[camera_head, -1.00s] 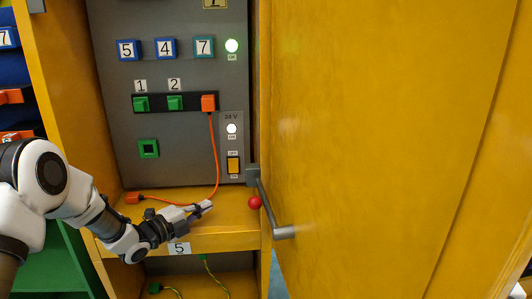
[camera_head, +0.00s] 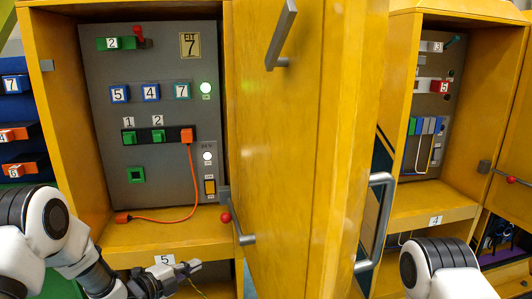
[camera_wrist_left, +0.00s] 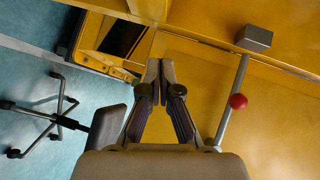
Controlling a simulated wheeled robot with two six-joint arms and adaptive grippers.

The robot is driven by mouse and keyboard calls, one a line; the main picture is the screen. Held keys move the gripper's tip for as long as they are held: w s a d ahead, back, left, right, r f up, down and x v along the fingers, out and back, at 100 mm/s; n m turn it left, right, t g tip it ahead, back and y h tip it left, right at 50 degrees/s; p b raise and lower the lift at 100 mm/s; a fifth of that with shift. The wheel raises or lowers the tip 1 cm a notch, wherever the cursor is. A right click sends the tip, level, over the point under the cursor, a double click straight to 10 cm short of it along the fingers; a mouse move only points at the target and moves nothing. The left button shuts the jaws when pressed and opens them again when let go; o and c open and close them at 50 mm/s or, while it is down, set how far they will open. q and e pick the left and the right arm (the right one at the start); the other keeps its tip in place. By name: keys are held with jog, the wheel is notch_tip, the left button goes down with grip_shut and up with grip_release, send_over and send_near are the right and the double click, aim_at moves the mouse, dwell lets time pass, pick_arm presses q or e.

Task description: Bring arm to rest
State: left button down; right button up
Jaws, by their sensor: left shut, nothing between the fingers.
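My left gripper (camera_head: 190,268) is shut and empty, low in front of the cabinet near the label 5. In the left wrist view its fingertips (camera_wrist_left: 153,75) meet with nothing between them. A grey lever with a red ball (camera_head: 226,217) stands at the door's lower edge, to the right of the gripper and apart from it. It also shows in the left wrist view, its red ball (camera_wrist_left: 238,101) right of the fingers. My right arm (camera_head: 445,268) shows at the lower right; its gripper is out of view.
The open yellow door (camera_head: 290,170) stands right of the grey panel (camera_head: 165,85). An orange cable (camera_head: 192,180) runs from the panel down to the shelf (camera_head: 185,235). A second open cabinet (camera_head: 440,195) is at the right. A chair base (camera_wrist_left: 50,120) stands on the blue floor.

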pick_arm(q)
jog(key=s+f+n+g+y+p, duration=0.2)
jog(key=s+f+n+p, duration=0.15)
jog(key=s+p, duration=0.4)
jog(key=s+f+n+g+y+p, duration=0.2)
jog(key=s+f+n+g+p, duration=0.15)
jog(key=s, duration=0.65)
jog(key=s+a+n+g+y+p, duration=0.1)
jog(key=s+a+n+g+y, duration=0.1)
jog(key=s+n, duration=0.5)
jog(key=s+a+n+g+y+p, duration=0.2)
jog(key=s+n+g, duration=0.3)
jog(key=s, duration=1.3)
jog(key=a+n+y, duration=0.1)
jog(key=n, duration=0.2)
jog(key=shift+s+a+f+n, duration=0.2)
jog(key=shift+a+f+n, duration=0.05)
jog(key=shift+n, duration=0.05)
pick_arm(e)
notch_tip(320, 180, up, 16)
